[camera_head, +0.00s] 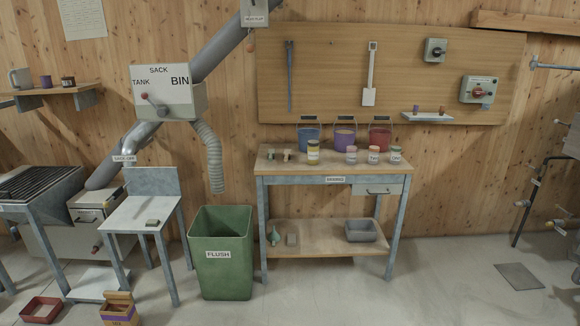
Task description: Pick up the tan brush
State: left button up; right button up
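No thing shows clearly as a tan brush at this size. Two small objects stand at the back left of the bench top: a tan one (287,155) and a greenish one (270,154). A small greyish-tan block (292,240) lies on the bench's lower shelf beside a green pointed object (275,236). I cannot tell whether any of these is the brush. Neither of my grippers is in view.
The wooden-topped bench (335,180) holds several jars and pails. A green FLUSH bin (222,270) stands left of it, below a hose (210,155). A small metal table (135,212) stands further left. Floor right of the bench is mostly clear.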

aim_at(287, 157)
jog(key=i, duration=1.35)
jog(key=z, duration=1.5)
jog(key=u, duration=1.55)
